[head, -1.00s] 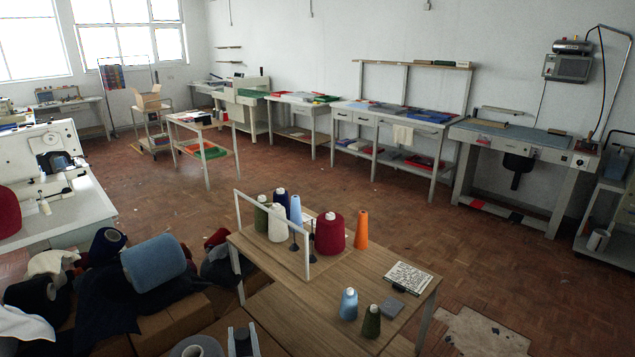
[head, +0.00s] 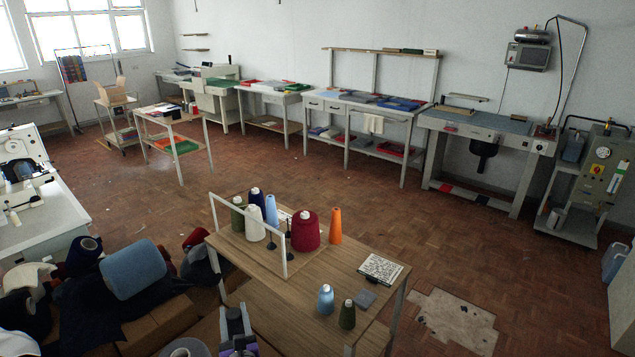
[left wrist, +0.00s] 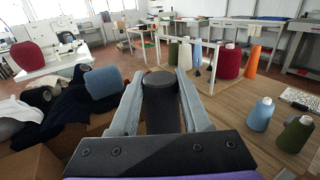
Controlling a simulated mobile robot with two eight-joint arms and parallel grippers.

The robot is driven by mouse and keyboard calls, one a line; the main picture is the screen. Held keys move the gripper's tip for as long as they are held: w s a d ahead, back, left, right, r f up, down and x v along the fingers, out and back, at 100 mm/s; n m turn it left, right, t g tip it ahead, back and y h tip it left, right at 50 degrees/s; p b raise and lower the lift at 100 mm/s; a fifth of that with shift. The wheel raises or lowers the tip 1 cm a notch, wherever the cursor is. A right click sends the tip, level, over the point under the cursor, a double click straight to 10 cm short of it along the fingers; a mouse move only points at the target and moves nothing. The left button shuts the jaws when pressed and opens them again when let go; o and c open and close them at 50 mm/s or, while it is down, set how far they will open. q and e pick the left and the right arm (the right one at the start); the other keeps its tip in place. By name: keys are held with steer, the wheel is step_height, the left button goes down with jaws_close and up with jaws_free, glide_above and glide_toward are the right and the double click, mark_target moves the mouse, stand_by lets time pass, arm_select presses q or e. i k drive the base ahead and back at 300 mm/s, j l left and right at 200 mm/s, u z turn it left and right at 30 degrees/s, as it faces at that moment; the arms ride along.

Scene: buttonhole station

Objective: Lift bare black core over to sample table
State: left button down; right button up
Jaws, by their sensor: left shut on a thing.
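My left gripper (head: 236,328) is at the bottom of the head view, beside the near left edge of the wooden table (head: 270,302). In the left wrist view its two grey fingers (left wrist: 160,92) are shut on a dark core (left wrist: 160,80) with a round flat top, held upright between them. The core's lower part is hidden by the gripper. The wooden table carries several yarn cones, including a crimson one (head: 306,230), an orange one (head: 335,225), a blue one (head: 325,299) and a dark green one (head: 347,314). My right gripper is not in view.
A white frame (head: 248,234) stands on the table's left part. Boxes and fabric rolls, one blue (head: 133,269), crowd the left. Open parquet floor (head: 330,175) lies behind the table.

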mark_target(272, 220)
steer(key=i+l+z, duration=0.15)
steer(key=l, duration=0.2)
steer(key=i+l+z, duration=0.15)
steer(key=l, duration=0.2)
steer(key=l+z, duration=0.15)
steer(key=l, duration=0.2)
steer(key=i+l+z, duration=0.75)
steer(key=i, duration=0.45)
steer(key=i+u, duration=0.15)
steer(key=i, duration=0.3)
steer(key=i+l+u, duration=0.1)
steer(key=i, duration=0.3)
steer(key=i+l+u, duration=0.15)
steer(key=i, duration=0.3)
steer(key=i+u, duration=0.6)
steer(key=u, duration=0.15)
steer(key=i+u, duration=0.4)
steer(key=i+j+u, duration=0.15)
steer(key=i+u, duration=0.5)
steer(key=u, duration=0.3)
steer(key=i+l+u, duration=0.1)
steer(key=i+u, duration=0.35)
steer(key=k, duration=0.1)
